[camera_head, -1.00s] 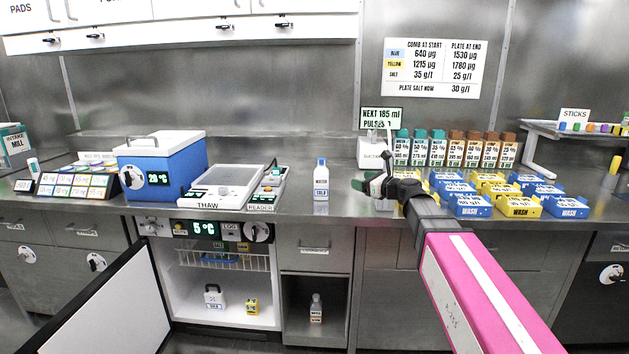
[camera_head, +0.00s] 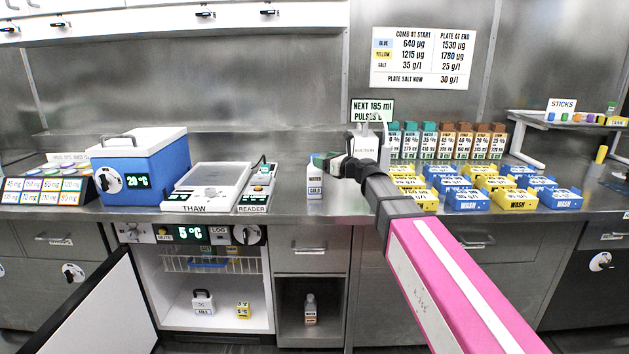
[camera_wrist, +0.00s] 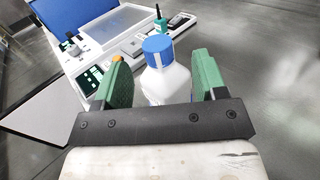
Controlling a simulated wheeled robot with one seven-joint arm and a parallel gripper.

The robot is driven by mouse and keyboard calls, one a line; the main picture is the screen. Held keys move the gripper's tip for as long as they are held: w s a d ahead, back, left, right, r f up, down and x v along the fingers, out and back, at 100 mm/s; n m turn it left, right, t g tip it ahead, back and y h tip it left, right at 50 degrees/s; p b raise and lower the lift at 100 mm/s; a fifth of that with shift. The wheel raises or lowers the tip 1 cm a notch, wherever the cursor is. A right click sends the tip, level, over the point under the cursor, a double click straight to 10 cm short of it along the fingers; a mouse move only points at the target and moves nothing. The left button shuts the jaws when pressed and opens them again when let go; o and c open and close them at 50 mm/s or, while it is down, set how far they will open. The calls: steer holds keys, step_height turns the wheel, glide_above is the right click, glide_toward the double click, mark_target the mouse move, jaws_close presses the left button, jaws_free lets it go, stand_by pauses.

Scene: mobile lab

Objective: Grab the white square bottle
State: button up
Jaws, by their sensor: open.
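A white bottle (camera_head: 314,184) with a blue cap and a printed label stands upright on the steel counter, right of the reader. In the wrist view the white bottle (camera_wrist: 165,80) shows between the two green fingers, its blue cap toward the top. My gripper (camera_head: 325,162) is open at the bottle's upper part and hides most of the cap in the head view. In the wrist view my gripper (camera_wrist: 160,82) has a finger on each side of the bottle, with a gap on the right. The bottle's lower part is hidden there by the gripper body.
The reader (camera_head: 257,188) and thaw unit (camera_head: 207,186) stand close on the left. A white box (camera_head: 366,146) stands behind my arm, with blue and yellow trays (camera_head: 466,200) to the right. Below, the fridge (camera_head: 172,313) is open. Another bottle (camera_head: 310,311) stands in the cubby.

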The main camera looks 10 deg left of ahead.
steer(key=x, duration=0.5)
steer(key=shift+f, duration=0.1)
steer(key=shift+s, duration=0.1)
jaws_close()
